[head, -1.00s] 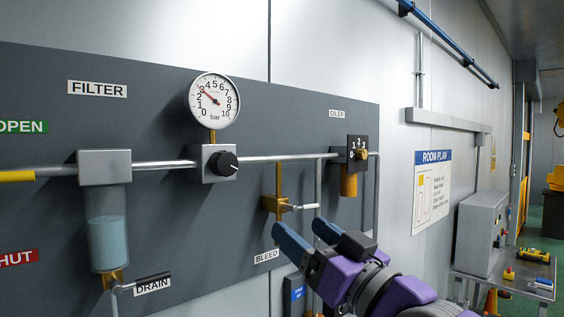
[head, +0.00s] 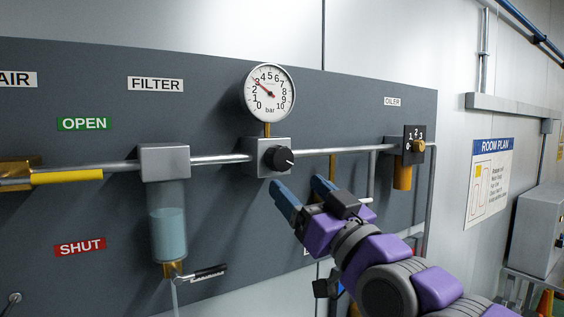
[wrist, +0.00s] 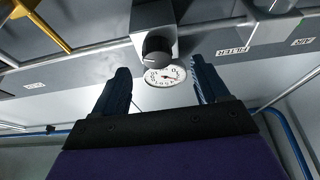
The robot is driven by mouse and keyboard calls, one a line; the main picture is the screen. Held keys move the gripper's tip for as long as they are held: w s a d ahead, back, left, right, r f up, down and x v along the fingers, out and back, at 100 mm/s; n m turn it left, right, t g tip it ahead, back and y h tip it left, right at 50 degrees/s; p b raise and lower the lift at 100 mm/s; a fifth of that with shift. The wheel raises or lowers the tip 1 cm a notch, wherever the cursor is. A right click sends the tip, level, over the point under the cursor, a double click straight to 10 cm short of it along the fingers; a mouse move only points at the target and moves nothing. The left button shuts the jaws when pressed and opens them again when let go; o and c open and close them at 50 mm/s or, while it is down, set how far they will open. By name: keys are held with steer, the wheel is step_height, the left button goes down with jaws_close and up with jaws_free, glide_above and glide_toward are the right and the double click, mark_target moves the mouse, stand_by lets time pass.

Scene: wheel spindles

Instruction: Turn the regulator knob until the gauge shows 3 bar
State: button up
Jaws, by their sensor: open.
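The regulator knob (head: 279,158) is black and round with a white mark, on a grey block in the pipe; it also shows in the wrist view (wrist: 156,50). The round white gauge (head: 269,93) stands above it on a brass stem. Its red needle points up-left, at about 3 as far as I can tell. In the wrist view the gauge (wrist: 165,77) appears upside down below the knob. My gripper (head: 299,188) is open and empty, below and right of the knob in the head view. In the wrist view the knob lies between the finger lines, apart from both fingers.
The filter bowl (head: 169,233) with its drain lever (head: 205,272) is at left. The oiler (head: 403,176) with its brass dial is at right. A silver pipe (head: 325,152) runs along the dark panel (head: 330,105). A bleed fitting is partly hidden behind my gripper.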

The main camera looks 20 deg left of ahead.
mark_target(282, 166)
steer(key=x, duration=0.4)
steer(key=shift+w+d+r+p, duration=0.15)
steer(key=shift+d+r+p, duration=0.1)
steer(key=shift+p, duration=0.15)
steer(key=shift+w+a+r, duration=0.15)
steer(key=shift+w+r, duration=0.25)
steer(key=shift+w, duration=0.15)
steer(key=shift+w+a+r, duration=0.15)
steer(key=shift+w+a, duration=0.05)
steer(key=shift+a, duration=0.8)
steer(key=shift+c, duration=1.2)
steer(key=shift+d, duration=0.4)
steer(key=c, duration=0.8)
